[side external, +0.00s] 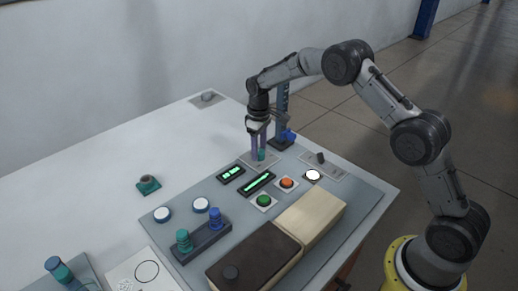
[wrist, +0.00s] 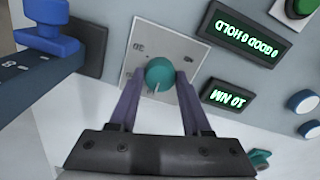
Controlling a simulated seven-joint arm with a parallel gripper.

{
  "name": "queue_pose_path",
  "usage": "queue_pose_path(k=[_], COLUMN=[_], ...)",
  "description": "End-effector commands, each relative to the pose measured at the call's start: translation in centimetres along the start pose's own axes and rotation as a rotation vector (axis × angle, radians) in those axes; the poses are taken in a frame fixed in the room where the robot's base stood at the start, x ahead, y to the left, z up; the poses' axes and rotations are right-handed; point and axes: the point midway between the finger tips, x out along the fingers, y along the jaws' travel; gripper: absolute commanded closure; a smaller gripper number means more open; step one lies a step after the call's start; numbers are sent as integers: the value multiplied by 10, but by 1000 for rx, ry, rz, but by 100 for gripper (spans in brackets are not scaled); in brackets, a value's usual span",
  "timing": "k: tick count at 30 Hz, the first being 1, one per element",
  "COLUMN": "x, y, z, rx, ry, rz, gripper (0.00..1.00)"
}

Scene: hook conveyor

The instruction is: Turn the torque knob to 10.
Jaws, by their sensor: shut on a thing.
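The teal torque knob (wrist: 159,73) sits on a pale square plate (wrist: 188,108) with scale marks, and a light pointer line shows on it. My gripper (wrist: 158,82) is shut on the knob, one purple finger on each side. In the side view my gripper (side external: 258,150) points straight down, and the knob (side external: 262,156) shows small between the fingers. A small green-lit display (wrist: 229,97) beside the plate appears upside down and seems to read 10 NM. The fingers hide part of the plate.
A larger lit display (wrist: 242,37) seems to show good and hold counts. A blue post fixture (side external: 283,120) stands close behind my gripper. Green (side external: 264,201) and orange (side external: 287,183) buttons lie in front. Wooden blocks (side external: 312,220) lie nearer the camera. The white tabletop at left is mostly free.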

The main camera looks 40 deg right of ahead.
Motion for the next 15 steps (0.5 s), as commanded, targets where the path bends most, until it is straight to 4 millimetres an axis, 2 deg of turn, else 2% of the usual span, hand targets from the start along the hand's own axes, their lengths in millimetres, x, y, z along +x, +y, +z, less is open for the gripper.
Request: queue_pose_path(k=[14, 15], x=[-2, -2], y=[0, 0], z=[-1, -1], rx=[-19, -19], ry=[2, 3], rz=[2, 2], gripper=[100, 50])
